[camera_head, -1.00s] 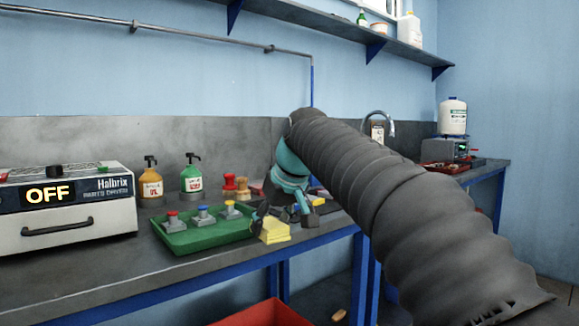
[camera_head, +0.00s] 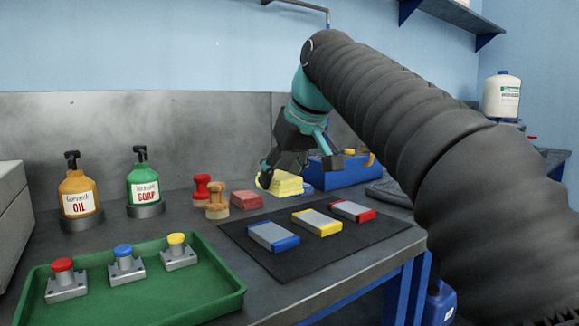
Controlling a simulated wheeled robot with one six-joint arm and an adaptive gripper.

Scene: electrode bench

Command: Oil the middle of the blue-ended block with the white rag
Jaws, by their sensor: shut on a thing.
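The blue-ended block (camera_head: 272,236) lies flat on a dark mat (camera_head: 290,266), its middle grey and bare. A yellow-ended block (camera_head: 317,222) and a red-ended block (camera_head: 352,211) lie beside it. My gripper (camera_head: 268,178) is behind the mat, apart from the blocks. It is shut on a yellow layered pad (camera_head: 286,184), perhaps a sponge or folded cloth; its fingertips are partly hidden. I see no white rag. The orange oil bottle (camera_head: 78,196), with a black pump, stands on a round base at the back left.
A green tray (camera_head: 150,300) holds red, blue and yellow buttons. Red (camera_head: 202,188) and wooden (camera_head: 217,202) knobbed tools and a red pad (camera_head: 246,200) stand behind the mat. A blue box (camera_head: 345,170) is behind my gripper.

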